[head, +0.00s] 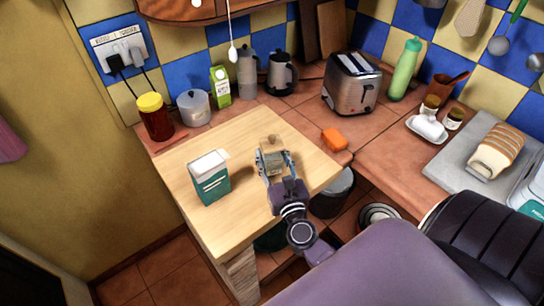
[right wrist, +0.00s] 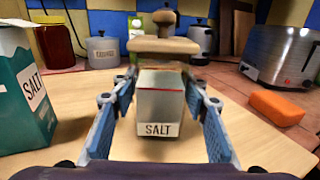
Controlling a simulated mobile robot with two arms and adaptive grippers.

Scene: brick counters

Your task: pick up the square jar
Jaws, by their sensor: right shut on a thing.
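The square jar (head: 272,160) is small and grey with a wooden knobbed lid. It is upright over the light wooden worktop (head: 185,165), and I cannot tell whether its base touches the wood. In the right wrist view the jar (right wrist: 158,112) faces me with a "SALT" label low on its front. My right gripper (head: 272,168) is shut on it, with one blue-padded finger on each side. The right gripper (right wrist: 160,100) also shows in the right wrist view. My left gripper is not in view.
A teal-and-white salt carton (head: 210,178) stands left of the jar. An orange sponge (head: 334,139) lies to the right. A red jar (head: 155,118), a white canister (head: 194,107) and a toaster (head: 351,84) stand behind. The worktop's front left is bare.

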